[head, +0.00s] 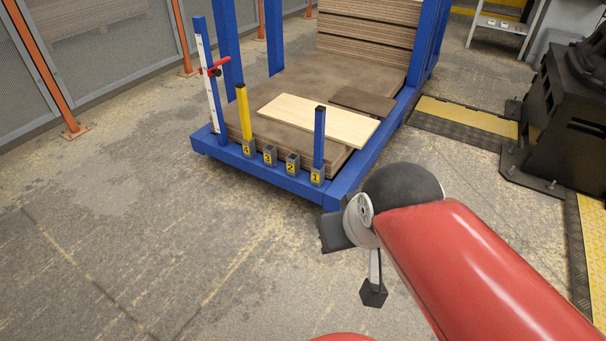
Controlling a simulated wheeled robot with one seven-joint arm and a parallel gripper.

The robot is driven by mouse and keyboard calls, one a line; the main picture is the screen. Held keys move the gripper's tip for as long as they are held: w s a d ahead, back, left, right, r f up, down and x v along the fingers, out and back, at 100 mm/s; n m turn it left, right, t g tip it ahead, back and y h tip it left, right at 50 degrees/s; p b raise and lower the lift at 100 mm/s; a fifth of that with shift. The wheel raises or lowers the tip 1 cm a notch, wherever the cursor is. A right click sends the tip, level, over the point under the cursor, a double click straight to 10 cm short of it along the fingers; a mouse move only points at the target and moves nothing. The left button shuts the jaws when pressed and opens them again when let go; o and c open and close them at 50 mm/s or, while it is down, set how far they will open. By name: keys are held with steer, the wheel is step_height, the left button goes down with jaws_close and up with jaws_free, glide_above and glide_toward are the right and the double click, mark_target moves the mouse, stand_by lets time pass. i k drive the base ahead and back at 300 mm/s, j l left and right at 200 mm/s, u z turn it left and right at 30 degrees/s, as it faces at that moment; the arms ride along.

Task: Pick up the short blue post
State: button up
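The short blue post (319,136) stands upright in the holder numbered 1 at the front right corner of the blue rack (282,180). Its top is dark and its lower end is hidden in the holder. My gripper (355,264) is at the end of my red arm, in front of and to the right of the post, apart from it.
A yellow post (243,117) stands at holder 4; holders 3 (270,155) and 2 (293,163) are empty. A pale board (315,119) lies on brown boards behind the post. A white upright with a red clamp (213,71) stands left. Floor in front is clear.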

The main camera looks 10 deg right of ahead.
mark_target(320, 111)
steer(key=i+j+z, duration=0.45)
steer(key=i, duration=0.25)
steer(key=i+j+z, duration=0.45)
steer(key=i, duration=0.25)
steer(key=j, duration=0.1)
